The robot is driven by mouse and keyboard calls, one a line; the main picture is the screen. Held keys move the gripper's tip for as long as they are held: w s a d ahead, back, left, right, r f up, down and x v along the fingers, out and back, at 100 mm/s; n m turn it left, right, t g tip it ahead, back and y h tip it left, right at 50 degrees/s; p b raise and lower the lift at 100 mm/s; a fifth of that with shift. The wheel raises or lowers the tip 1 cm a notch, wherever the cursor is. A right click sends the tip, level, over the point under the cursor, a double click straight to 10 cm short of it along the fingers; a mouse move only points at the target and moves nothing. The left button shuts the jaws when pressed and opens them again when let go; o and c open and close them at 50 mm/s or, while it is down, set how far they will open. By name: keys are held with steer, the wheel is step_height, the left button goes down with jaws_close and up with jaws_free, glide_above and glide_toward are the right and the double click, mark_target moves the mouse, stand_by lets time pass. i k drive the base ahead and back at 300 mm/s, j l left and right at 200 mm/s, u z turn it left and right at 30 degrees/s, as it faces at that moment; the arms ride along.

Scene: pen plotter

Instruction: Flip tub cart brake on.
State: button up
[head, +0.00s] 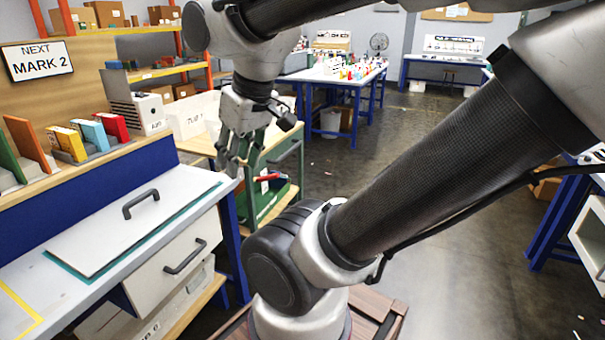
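The tub cart (268,200) is a green cart with a pale wooden top, behind the near bench and partly hidden by my arm. White tubs (187,122) stand on it, one with lettering. My gripper (238,164) points down in front of the cart's near end, above and left of the red part. Its dark fingers look apart, with nothing seen between them.
A near bench (190,190) with a handled white panel (130,225) and a drawer (175,262) is at the left. A blue-legged table (345,80) stands behind. The floor (450,230) right of my arm is mostly open.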

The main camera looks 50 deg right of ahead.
mark_target(267, 178)
steer(key=z, duration=1.2)
steer(key=i+j, duration=0.1)
steer(key=i, duration=0.35)
steer(key=i+z, duration=0.1)
steer(key=i, duration=0.35)
steer(key=i+j, duration=0.2)
steer(key=i, duration=0.25)
